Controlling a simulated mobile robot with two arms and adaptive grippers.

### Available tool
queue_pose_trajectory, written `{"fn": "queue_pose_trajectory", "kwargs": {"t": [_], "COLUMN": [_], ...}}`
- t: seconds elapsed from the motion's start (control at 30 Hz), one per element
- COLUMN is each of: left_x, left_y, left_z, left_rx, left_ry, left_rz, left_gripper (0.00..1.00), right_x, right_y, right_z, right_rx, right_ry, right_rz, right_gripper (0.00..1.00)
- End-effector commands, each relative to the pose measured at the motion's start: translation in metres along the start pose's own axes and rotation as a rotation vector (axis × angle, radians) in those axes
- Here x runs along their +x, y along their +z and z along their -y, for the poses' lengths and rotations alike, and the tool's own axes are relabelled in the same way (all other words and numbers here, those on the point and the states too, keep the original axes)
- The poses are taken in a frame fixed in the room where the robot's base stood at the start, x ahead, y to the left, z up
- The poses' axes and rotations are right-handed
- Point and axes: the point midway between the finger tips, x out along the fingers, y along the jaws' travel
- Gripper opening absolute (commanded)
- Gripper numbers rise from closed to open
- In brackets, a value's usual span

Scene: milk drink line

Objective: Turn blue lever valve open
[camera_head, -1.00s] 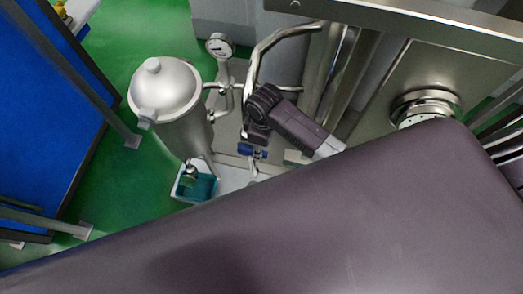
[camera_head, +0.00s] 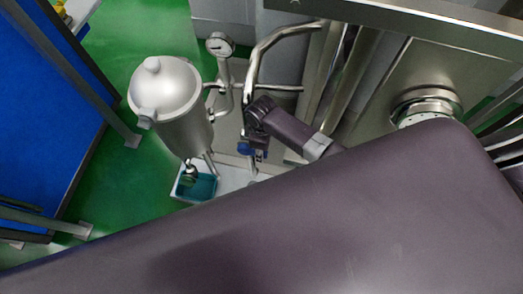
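The blue lever valve (camera_head: 245,149) sits on thin metal piping low down, right of the steel filter vessel (camera_head: 170,95). Only part of the blue lever shows. My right gripper (camera_head: 257,150), dark, comes in from the right and points down at the lever, overlapping its right part in the picture. Its fingers are small and dark, so I cannot tell whether they are open or shut, or whether they touch the lever. My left gripper is not in view.
A pressure gauge (camera_head: 220,45) and bent steel pipes (camera_head: 262,50) stand behind and beside my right gripper. A teal-filled tray (camera_head: 203,188) lies below the vessel. Green floor (camera_head: 110,190) is clear at the left, next to a blue panel (camera_head: 45,120).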

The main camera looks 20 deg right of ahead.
Motion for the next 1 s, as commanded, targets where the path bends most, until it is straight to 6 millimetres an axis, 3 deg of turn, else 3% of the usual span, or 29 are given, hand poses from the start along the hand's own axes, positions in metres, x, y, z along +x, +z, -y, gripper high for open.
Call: {"fn": "queue_pose_trajectory", "kwargs": {"t": [0.2, 0.47, 1.0], "left_x": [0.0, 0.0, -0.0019], "left_y": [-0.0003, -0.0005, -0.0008], "left_z": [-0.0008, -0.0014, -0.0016], "left_rx": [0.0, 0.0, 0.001], "left_ry": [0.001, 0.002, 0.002], "left_rz": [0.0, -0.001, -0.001], "left_gripper": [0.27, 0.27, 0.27], "right_x": [0.0, -0.0001, -0.003], "right_y": [-0.0001, 0.0001, -0.0015], "right_z": [0.0, 0.0001, 0.0004], "right_rx": [0.0, 0.0, 0.0], "right_ry": [0.0, 0.0, -0.001], "right_rz": [0.0, 0.0, 0.031], "right_gripper": [0.3, 0.01, 0.0]}}
